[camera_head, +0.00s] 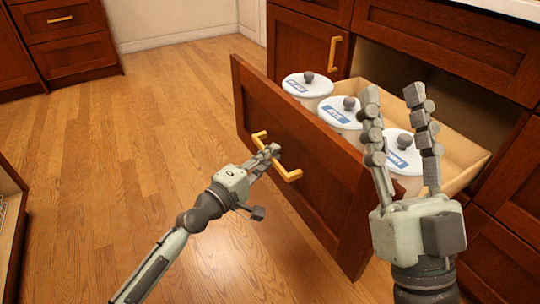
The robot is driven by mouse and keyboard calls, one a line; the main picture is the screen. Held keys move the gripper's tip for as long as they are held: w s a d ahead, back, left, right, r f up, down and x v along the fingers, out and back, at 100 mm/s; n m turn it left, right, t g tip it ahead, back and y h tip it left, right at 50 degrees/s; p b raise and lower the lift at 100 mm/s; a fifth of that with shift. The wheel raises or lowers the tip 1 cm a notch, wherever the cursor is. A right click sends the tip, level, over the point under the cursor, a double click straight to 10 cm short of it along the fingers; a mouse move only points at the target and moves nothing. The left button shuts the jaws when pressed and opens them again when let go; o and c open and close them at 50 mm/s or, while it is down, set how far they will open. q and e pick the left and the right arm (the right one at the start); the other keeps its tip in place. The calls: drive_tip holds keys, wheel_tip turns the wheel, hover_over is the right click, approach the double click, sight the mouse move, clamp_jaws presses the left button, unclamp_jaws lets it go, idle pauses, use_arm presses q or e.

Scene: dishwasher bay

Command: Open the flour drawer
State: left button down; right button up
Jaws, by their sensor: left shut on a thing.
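The flour drawer (285,165) is pulled out from the cabinet, with a reddish-brown wooden front and a pale wooden inside. Its gold bar handle (291,174) is on the front face. My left gripper (272,152) is at the handle, shut on it; the fingers cover the middle of the bar. White lidded canisters stand in the drawer: one at the far side (307,92), one in the middle (341,118) and one at the near side (402,158). Each has a blue label and a dark knob. My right gripper (395,98) is open and empty, in front of the near canister in the picture.
A cabinet door with a gold handle (334,54) stands behind the drawer. A closed cabinet front (445,45) is above the drawer opening. Other cabinets (65,40) are at the far left. The wooden floor (130,150) left of the drawer is clear.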

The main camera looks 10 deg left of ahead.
use_arm(q)
drive_tip(key=shift+d, duration=0.1)
drive_tip(key=c, duration=1.5)
unclamp_jaws()
drive_tip(key=shift+c, duration=0.2)
drive_tip(key=v, duration=1.2)
